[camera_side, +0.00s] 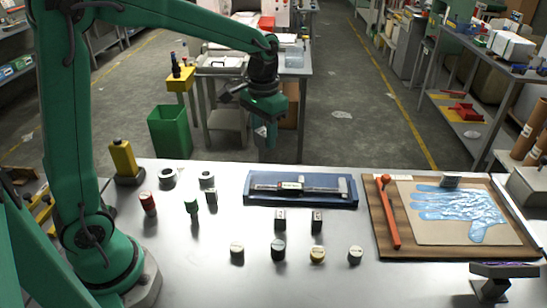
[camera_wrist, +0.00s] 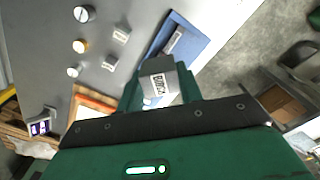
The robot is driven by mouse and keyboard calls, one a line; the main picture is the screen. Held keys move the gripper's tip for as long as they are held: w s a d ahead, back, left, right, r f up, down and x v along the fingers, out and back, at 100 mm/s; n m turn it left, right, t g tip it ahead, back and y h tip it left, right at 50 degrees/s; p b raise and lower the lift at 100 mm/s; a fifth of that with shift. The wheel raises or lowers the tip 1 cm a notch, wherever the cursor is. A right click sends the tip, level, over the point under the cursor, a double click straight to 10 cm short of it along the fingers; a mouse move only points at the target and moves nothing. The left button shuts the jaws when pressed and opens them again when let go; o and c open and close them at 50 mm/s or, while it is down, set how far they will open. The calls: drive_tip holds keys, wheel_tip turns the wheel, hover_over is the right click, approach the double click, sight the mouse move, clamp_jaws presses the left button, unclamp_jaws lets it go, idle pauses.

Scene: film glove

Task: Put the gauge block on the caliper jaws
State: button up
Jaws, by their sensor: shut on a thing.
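My gripper (camera_side: 266,136) is raised above the far edge of the bench, behind the blue tray. In the wrist view my gripper (camera_wrist: 160,84) is shut on a grey block with a white printed label, the gauge block (camera_wrist: 156,68); part of the block also shows in the side view (camera_side: 261,130). The caliper (camera_side: 292,186) lies in a shallow blue tray (camera_side: 344,203), with its jaws hard to make out. In the wrist view the caliper (camera_wrist: 173,40) and tray (camera_wrist: 196,44) are beyond the held block, apart from it.
Two small labelled blocks (camera_side: 279,219) (camera_side: 317,221) stand in front of the tray. Several round pieces (camera_side: 278,250) stand nearer the front. At right is a wooden board (camera_side: 384,246) with a blue film glove (camera_side: 455,207) and an orange-red tool (camera_side: 388,212). Air above the tray looks clear.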

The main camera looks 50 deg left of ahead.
drive_tip(key=shift+d, duration=0.1)
drive_tip(key=shift+s+d+f, duration=0.1)
drive_tip(key=shift+d+f, duration=0.1)
drive_tip(key=shift+d, duration=0.4)
drive_tip(key=s+d+f+m, duration=0.3)
drive_tip(key=s+d+m, duration=0.1)
drive_tip(key=d, duration=0.6)
drive_tip(key=s+d+f+m, duration=0.3)
drive_tip(key=s+d+m, duration=0.2)
drive_tip(key=d, duration=0.4)
drive_tip(key=shift+s+d+f, duration=0.35)
drive_tip(key=shift+s+d, duration=0.05)
drive_tip(key=shift+s, duration=0.45)
hover_over(296, 235)
wheel_tip(296, 235, down, 7)
drive_tip(key=shift+f, duration=2)
drive_tip(key=shift+f, duration=0.15)
